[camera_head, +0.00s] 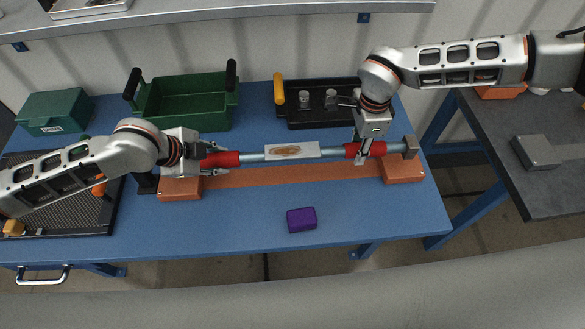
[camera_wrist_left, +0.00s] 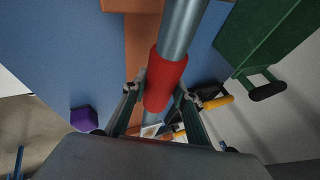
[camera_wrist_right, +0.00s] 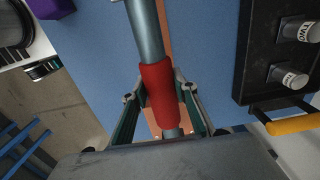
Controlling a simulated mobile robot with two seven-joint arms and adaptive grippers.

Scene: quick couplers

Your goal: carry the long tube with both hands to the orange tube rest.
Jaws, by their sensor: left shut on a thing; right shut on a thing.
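The long tube (camera_head: 249,157) is grey-blue with red grip sleeves and a white label with a brown mark at its middle. It lies left to right above the orange tube rest (camera_head: 270,175), which has a raised block near each end. I cannot tell whether the tube touches the blocks. My left gripper (camera_head: 216,160) is shut around the left red sleeve, also seen in the left wrist view (camera_wrist_left: 168,80). My right gripper (camera_head: 362,153) is shut around the right red sleeve, also seen in the right wrist view (camera_wrist_right: 160,90).
The blue table (camera_head: 350,215) carries a purple block (camera_head: 301,219) in front of the rest. Behind the tube stand a green open crate (camera_head: 187,113), a black tray (camera_head: 310,122) with grey couplers, and a green box (camera_head: 55,111). A dark side table (camera_head: 545,190) stands right.

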